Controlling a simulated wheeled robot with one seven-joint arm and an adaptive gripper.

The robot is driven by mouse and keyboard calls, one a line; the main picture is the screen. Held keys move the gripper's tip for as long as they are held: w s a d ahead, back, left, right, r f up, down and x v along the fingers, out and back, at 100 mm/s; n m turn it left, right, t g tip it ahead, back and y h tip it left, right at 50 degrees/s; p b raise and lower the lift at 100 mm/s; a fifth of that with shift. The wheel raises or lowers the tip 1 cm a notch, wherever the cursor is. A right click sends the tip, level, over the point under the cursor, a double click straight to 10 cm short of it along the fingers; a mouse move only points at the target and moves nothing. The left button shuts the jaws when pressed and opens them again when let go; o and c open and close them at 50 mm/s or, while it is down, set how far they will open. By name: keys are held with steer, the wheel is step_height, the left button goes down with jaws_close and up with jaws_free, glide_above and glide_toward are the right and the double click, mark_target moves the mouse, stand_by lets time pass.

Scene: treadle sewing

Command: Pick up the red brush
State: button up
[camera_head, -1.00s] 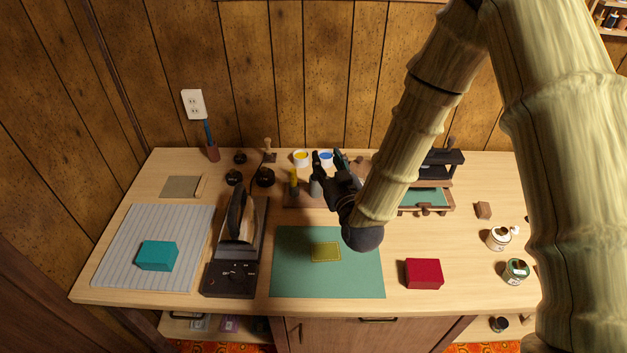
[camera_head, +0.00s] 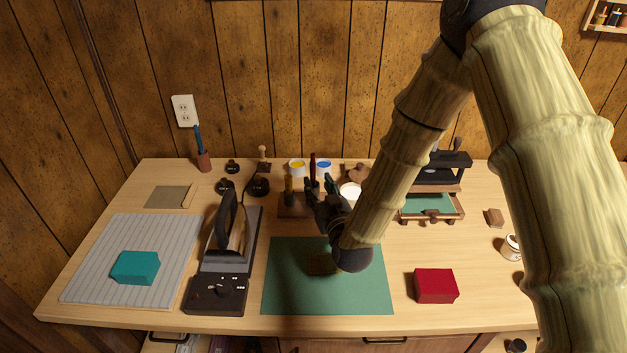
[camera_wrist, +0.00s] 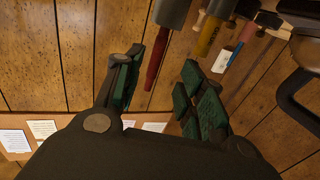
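The red brush (camera_head: 312,166) stands upright at the back of the worktable, its dark red handle rising just behind my gripper. In the wrist view, which looks upside down, the red handle (camera_wrist: 156,58) hangs from a grey part at the top and lies between the two finger lines, nearer the left finger. My gripper (camera_head: 319,185) is open, with green pads in the wrist view (camera_wrist: 163,85), and does not visibly pinch the handle. The lower part of the brush is hidden by my gripper in the head view.
An iron (camera_head: 233,228) stands left; the green mat (camera_head: 285,285) lies in front.

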mark_target(314, 173)
steer(key=shift+d+p+x, duration=0.1)
steer(key=shift+p+x, duration=0.3)
steer(key=shift+x, duration=1.35)
steer(key=shift+d+p+x, duration=0.15)
steer(key=shift+p+x, duration=0.25)
steer(key=shift+x, duration=1.4)
jaws_close()
